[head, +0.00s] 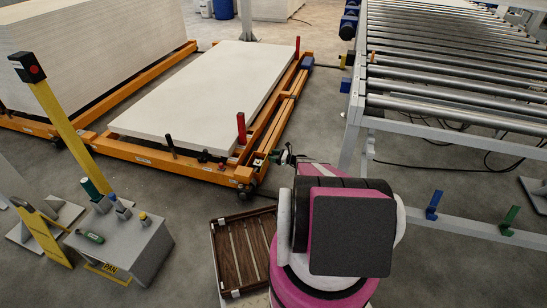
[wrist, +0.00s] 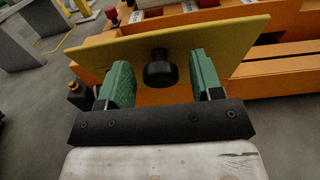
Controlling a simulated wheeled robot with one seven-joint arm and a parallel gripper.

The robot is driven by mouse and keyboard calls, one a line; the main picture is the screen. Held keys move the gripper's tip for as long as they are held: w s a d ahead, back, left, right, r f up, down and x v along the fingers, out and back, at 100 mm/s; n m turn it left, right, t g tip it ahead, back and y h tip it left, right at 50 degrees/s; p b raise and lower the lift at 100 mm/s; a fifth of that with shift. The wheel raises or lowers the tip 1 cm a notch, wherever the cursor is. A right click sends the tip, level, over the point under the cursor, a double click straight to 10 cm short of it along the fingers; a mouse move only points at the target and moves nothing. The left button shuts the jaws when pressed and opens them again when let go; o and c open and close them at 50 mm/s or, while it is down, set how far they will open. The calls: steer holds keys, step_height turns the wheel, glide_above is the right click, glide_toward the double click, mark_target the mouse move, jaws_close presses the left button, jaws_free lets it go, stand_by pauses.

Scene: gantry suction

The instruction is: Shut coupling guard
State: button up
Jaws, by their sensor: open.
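In the wrist view a flat olive-yellow plate (wrist: 225,46), which looks like the coupling guard, spans the picture above an orange frame beam. A round black knob (wrist: 159,70) stands out from its face. My gripper (wrist: 161,76) is open, with one green finger on each side of the knob and gaps between them. I cannot tell whether the fingertips touch the plate. In the head view my gripper (head: 284,156) is small, at the near right corner of the orange cart (head: 190,168). My arm partly hides this area, and the plate is hard to make out there.
A pale board (head: 205,90) lies on the orange cart, with red posts (head: 241,128) along its edge. A roller conveyor (head: 450,75) stands at the right. A slatted wooden tray (head: 240,250) is near my base. A grey box (head: 120,240) and yellow post stand left.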

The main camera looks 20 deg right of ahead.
jaws_close()
steer(key=shift+r, duration=0.1)
